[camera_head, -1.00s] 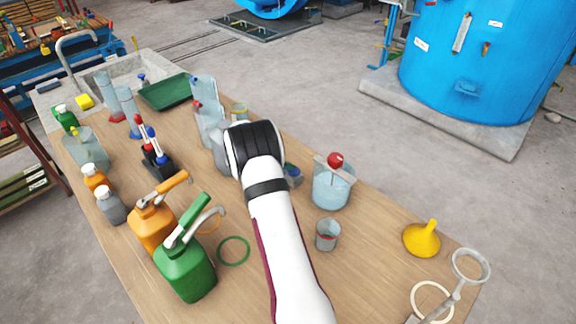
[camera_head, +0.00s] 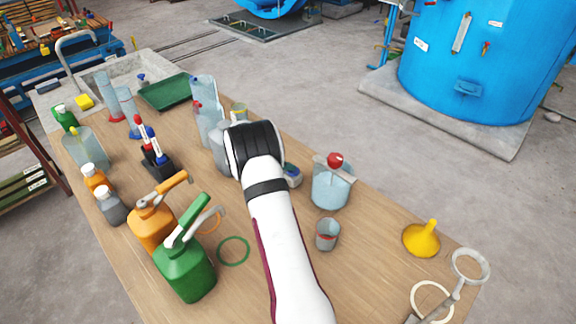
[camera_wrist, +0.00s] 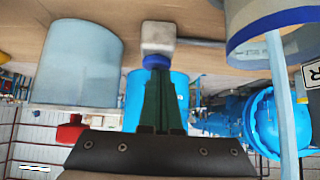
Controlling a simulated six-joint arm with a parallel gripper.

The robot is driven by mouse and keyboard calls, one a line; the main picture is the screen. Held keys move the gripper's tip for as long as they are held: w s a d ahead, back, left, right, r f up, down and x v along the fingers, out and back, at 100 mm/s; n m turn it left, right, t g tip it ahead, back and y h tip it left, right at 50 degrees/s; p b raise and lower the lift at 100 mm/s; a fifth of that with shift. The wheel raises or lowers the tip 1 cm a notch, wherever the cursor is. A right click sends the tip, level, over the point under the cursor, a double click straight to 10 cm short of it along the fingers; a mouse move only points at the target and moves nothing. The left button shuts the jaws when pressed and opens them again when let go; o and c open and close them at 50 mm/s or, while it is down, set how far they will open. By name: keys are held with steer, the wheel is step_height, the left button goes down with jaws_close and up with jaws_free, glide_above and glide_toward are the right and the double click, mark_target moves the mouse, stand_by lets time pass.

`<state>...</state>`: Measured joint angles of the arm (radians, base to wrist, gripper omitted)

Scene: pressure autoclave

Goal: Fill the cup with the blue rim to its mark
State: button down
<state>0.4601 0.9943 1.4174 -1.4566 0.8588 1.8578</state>
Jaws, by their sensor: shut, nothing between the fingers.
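The cup with the blue rim (camera_wrist: 272,32) shows upside down at the upper right of the wrist view, partly cut off by the edge. A pale blue upright strip (camera_wrist: 282,100) runs to its mouth and looks like a stream of water. I cannot make out the cup's mark or water level. My gripper (camera_wrist: 158,75) is shut and empty, its dark green fingertips at the blue top of a small grey block (camera_wrist: 158,36), seemingly touching it. The cup is to the side of the fingers. In the head view my arm hides the gripper, and I cannot clearly pick out the cup.
A water-filled container with a red knob (camera_head: 330,190) stands right of my arm. A small cup with a red mark (camera_head: 327,234) and a yellow funnel (camera_head: 421,239) stand nearer the right edge. Green (camera_head: 186,270) and orange (camera_head: 150,228) pump bottles stand left of my arm.

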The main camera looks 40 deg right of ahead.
steer(key=shift+s+a+f, duration=0.1)
steer(key=shift+s+f, duration=0.35)
steer(key=shift+f, duration=0.2)
steer(key=r, duration=0.5)
steer(key=shift+w+r, duration=0.25)
steer(key=shift+w, duration=0.1)
steer(key=v, duration=0.9)
steer(key=shift+a+r, duration=0.2)
steer(key=shift+r, duration=0.1)
steer(key=shift+w, duration=0.15)
steer(key=s+a+r+n+y, duration=0.2)
steer(key=s+a+r, duration=0.1)
steer(key=s+a, duration=0.3)
steer(key=s+a+r+n+y, duration=0.2)
steer(key=s+a+r, duration=0.1)
steer(key=s+a, duration=0.3)
steer(key=s+a+n+y, duration=0.7)
steer(key=s+a, duration=1.1)
steer(key=a, duration=0.3)
steer(key=shift+a+f+n, duration=0.3)
steer(key=shift+n, duration=0.4)
